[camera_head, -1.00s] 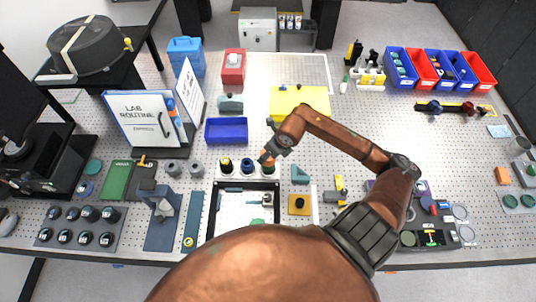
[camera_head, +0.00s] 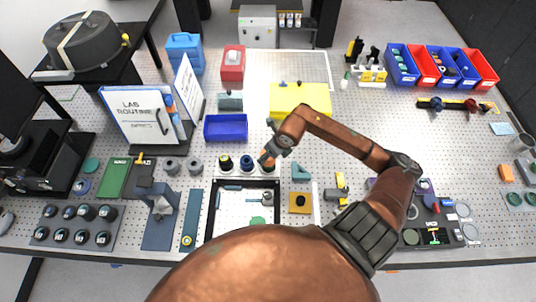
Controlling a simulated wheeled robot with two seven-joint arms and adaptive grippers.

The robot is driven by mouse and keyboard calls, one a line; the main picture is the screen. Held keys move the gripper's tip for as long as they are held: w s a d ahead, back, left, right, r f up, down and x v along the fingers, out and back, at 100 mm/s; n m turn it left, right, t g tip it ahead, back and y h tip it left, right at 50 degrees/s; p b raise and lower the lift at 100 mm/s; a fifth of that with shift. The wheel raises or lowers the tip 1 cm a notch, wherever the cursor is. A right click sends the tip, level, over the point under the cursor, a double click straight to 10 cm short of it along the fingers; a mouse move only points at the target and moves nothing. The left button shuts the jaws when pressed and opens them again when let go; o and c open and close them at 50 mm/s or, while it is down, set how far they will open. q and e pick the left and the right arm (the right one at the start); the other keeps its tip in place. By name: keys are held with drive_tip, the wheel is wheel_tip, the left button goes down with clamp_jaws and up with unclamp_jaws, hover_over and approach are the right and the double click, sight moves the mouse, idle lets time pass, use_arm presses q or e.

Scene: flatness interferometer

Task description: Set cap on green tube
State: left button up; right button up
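A row of small round pieces stands behind the black-framed tray: one dark and yellow (camera_head: 225,162), one blue (camera_head: 246,162), and a third at the right end, mostly hidden by my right gripper (camera_head: 266,158). The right gripper points down over this third piece. The view is too small to tell whether its fingers are open or shut, or whether they touch the piece. A small green piece (camera_head: 257,221) lies inside the black-framed tray (camera_head: 213,210); I cannot tell whether it is the cap. My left gripper is not in view.
A blue bin (camera_head: 226,128) and a yellow block (camera_head: 300,100) stand behind the row. A teal wedge (camera_head: 300,172) and an orange plate (camera_head: 299,202) lie to the right. Red and blue bins (camera_head: 432,66) stand at the back right. The board's centre right is fairly clear.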

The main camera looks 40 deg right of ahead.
drive_tip(key=shift+f+b, duration=0.5)
drive_tip(key=shift+f, duration=0.1)
drive_tip(key=o, duration=1)
drive_tip(key=shift+c, duration=0.2)
drive_tip(key=v, duration=1.2)
